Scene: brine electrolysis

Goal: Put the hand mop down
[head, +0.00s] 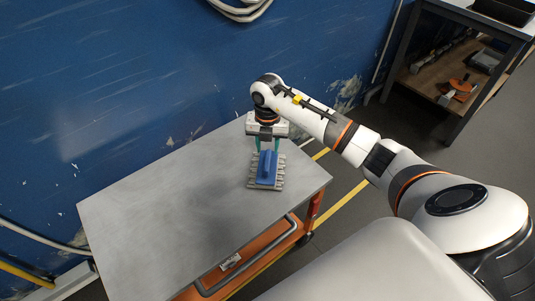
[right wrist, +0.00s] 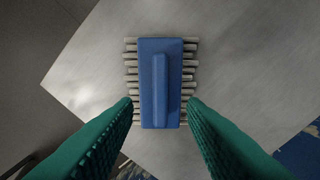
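The hand mop (head: 267,169) has a blue body with a raised blue handle and grey strips sticking out at its sides. It appears to lie flat on the grey top of the cart (head: 160,215), near the right end. The mop also shows in the right wrist view (right wrist: 160,80), upper middle. My right gripper (head: 267,146) points down at the mop's far end. Its green fingers are spread wide in the right wrist view (right wrist: 160,104), one on each side of the mop, with clear gaps to the handle. My left gripper is out of view.
The cart top is bare left of the mop. A blue scuffed wall (head: 130,90) runs behind the cart. An orange lower shelf (head: 265,262) shows under the top. A workbench (head: 465,25) with items on its lower shelf stands at the upper right.

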